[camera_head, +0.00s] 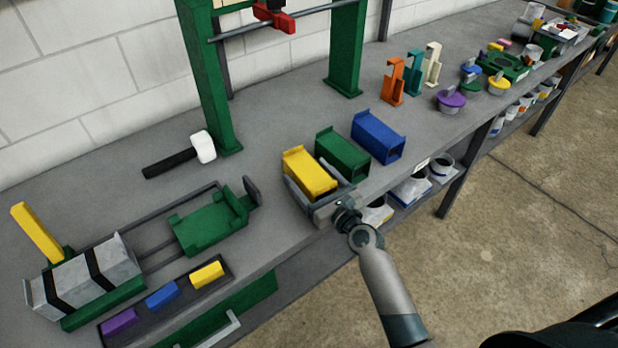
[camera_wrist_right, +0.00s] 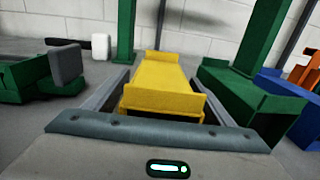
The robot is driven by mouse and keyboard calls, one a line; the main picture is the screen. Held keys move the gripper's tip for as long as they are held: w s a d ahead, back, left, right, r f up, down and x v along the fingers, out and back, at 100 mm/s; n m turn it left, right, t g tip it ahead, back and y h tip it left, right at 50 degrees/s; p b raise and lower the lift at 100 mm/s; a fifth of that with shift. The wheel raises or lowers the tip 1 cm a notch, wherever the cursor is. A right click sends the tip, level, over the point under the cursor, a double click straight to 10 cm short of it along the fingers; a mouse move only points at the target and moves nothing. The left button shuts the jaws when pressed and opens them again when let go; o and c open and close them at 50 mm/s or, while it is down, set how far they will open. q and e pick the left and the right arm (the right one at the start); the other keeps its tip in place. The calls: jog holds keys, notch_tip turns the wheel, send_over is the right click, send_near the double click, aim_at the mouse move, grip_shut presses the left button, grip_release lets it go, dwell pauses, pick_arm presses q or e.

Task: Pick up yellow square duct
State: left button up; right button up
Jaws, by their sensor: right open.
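The yellow square duct (camera_head: 309,172) lies on the grey workbench near its front edge, left of a green duct. My right gripper (camera_head: 318,180) is open at bench level with one finger on each side of the yellow duct. In the right wrist view the yellow duct (camera_wrist_right: 162,88) lies lengthwise between the two fingers, its near end close to the gripper's palm. Contact between the fingers and the duct cannot be told. My left gripper is not in view.
A green square duct (camera_head: 343,154) stands close on the right, with a blue one (camera_head: 378,136) beyond it. A mallet (camera_head: 181,155) and a green vise-like fixture (camera_head: 212,223) are on the left. A green frame post (camera_head: 205,80) rises behind.

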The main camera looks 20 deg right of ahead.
dwell(0.4)
jog(key=c, duration=1.3)
jog(key=shift+r, duration=0.2)
